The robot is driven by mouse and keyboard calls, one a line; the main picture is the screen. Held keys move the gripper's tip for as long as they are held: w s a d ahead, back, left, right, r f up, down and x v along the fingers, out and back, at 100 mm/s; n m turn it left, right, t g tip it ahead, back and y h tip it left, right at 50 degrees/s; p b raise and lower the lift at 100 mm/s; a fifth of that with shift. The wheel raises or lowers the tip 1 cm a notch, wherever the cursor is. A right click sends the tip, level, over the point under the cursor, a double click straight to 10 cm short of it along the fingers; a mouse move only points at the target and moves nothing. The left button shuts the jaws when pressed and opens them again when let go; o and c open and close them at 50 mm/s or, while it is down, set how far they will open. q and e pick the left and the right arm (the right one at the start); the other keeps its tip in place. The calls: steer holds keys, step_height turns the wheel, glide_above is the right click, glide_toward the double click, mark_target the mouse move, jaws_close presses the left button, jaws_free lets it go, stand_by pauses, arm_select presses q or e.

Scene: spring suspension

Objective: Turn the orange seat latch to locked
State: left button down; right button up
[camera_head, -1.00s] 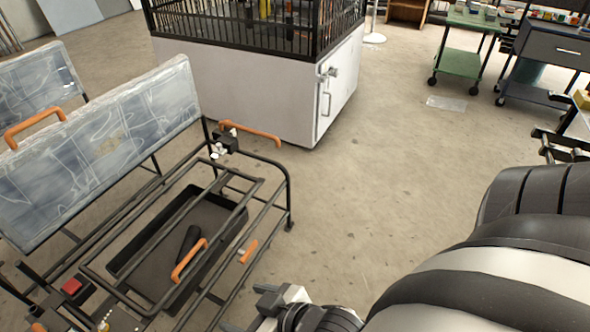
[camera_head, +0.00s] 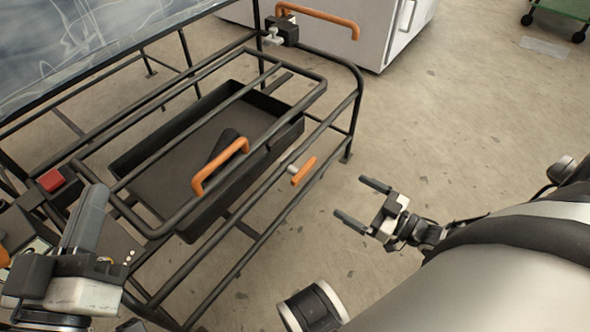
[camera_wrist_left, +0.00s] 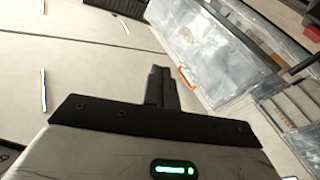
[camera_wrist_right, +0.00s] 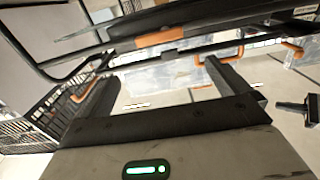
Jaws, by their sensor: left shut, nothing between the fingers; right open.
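The orange seat latch (camera_head: 303,171) is a short orange lever on a light pivot at the right side rail of the black seat frame (camera_head: 349,110). My right gripper (camera_head: 362,203) is open and empty, to the right of the latch and apart from it. In the right wrist view, its spread fingers (camera_wrist_right: 158,72) face an orange piece (camera_wrist_right: 160,37) on a dark rail, which looks like the latch. My left gripper (camera_head: 95,190) is shut and empty at the frame's left, near a red button (camera_head: 51,180). It also shows shut in the left wrist view (camera_wrist_left: 160,72).
A larger orange handle (camera_head: 220,166) stands over a black tray (camera_head: 150,160) inside the frame. A white cabinet (camera_head: 390,30) stands behind.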

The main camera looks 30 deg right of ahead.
mark_target(304, 168)
steer(key=b+x, duration=0.4)
steer(key=x, duration=1)
steer(key=shift+w, duration=0.15)
arm_select(q)
step_height(304, 168, up, 8)
steer(key=s+m+t+h, duration=0.1)
steer(key=m+t+h, duration=0.1)
steer(key=m+h, duration=0.5)
steer(key=shift+s+m, duration=0.25)
steer(key=shift+m, duration=0.95)
arm_select(e)
steer(key=shift+w+a+r, duration=0.1)
steer(key=shift+w+a, duration=0.15)
steer(key=shift+w, duration=0.25)
steer(key=c, duration=0.7)
